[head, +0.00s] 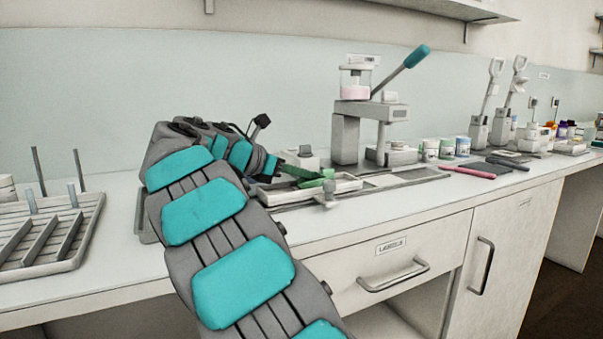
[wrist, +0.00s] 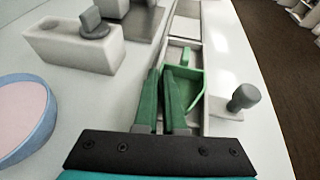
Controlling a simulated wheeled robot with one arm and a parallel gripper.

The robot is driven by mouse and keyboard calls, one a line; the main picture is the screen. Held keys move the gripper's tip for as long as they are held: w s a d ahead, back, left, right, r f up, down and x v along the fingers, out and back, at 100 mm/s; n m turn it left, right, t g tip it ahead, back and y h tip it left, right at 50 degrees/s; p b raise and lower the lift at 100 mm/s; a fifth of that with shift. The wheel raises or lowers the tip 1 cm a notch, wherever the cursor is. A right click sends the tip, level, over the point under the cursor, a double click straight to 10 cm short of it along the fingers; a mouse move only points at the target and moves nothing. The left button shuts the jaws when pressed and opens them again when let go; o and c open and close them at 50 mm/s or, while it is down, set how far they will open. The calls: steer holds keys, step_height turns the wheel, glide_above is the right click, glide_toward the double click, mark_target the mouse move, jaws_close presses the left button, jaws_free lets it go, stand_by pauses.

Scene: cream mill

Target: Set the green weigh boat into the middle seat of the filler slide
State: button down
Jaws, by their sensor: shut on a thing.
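The green weigh boat (wrist: 194,84) is at my fingertips in the wrist view. It also shows as a small green shape in the head view (head: 318,183), partly hidden by my gripper. My gripper (wrist: 168,72) has long green fingers closed on the boat's near-left side. The filler slide (wrist: 207,62) is a pale long tray running away under the boat; it also shows in the head view (head: 345,185). The boat is over the slide's channel, between its side walls. I cannot tell whether it touches the seat floor. My fingers hide part of the slide.
A white block with a grey knob (wrist: 75,48) stands left of the slide. A blue-rimmed round dish (wrist: 22,120) lies at the left. A grey knob on a white plate (wrist: 240,98) sits close right. A press with a teal-handled lever (head: 368,115) stands behind.

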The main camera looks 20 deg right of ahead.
steer(key=shift+f, duration=0.6)
stand_by(0.3)
steer(key=c, duration=0.9)
jaws_free()
steer(key=shift+w+r, duration=0.2)
steer(key=shift+r, duration=0.8)
steer(key=shift+s+r, duration=0.15)
steer(key=shift+r, duration=2.15)
